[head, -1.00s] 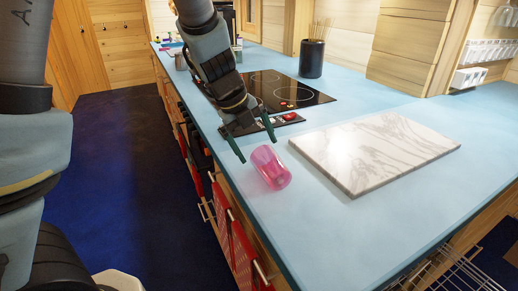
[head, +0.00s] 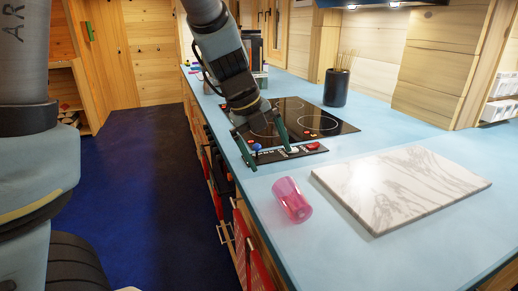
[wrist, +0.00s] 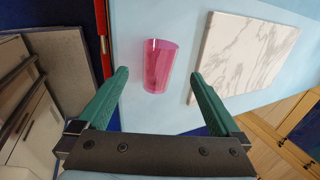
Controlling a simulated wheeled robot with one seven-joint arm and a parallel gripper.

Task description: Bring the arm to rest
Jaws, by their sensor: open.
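My gripper (head: 266,150) is open and empty above the near edge of the blue counter, with its two green fingers spread apart. In the wrist view my gripper (wrist: 160,100) also shows open. A pink see-through cup (head: 292,200) lies on its side on the counter, apart from the fingers and nearer the camera. In the wrist view the pink cup (wrist: 160,66) appears beyond and between the fingertips, with nothing gripping it.
A marble board (head: 405,188) lies on the blue counter (head: 350,255) right of the cup. A black cooktop (head: 312,118) with knobs is behind my gripper. A dark holder with sticks (head: 336,87) stands at the back. Blue floor (head: 145,190) is clear on the left.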

